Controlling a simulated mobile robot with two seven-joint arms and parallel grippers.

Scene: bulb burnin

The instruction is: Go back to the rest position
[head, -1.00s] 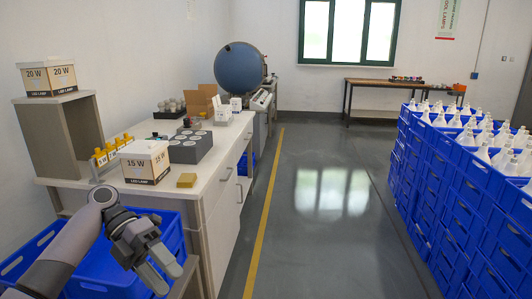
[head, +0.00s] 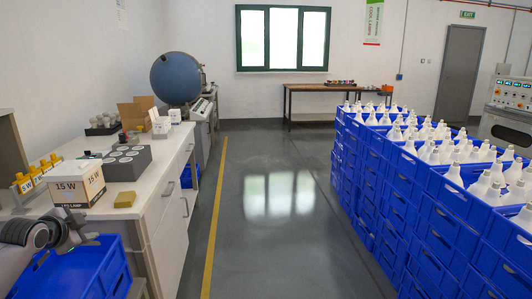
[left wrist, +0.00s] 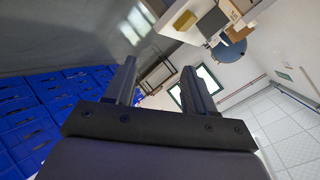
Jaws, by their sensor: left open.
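My left gripper (head: 80,234) is at the lower left of the head view, beside the near end of the white workbench (head: 150,206) and over a blue crate (head: 75,274). In the left wrist view my left gripper (left wrist: 160,70) has its two dark fingers apart, with nothing between them. My left arm partly hides the crate. My right gripper does not show.
A 15 W carton (head: 77,184), a yellow block (head: 125,199) and a grey holder block (head: 126,163) stand on the bench. Stacked blue crates (head: 415,210) with white bulbs fill the right. The grey floor (head: 290,220) between is clear.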

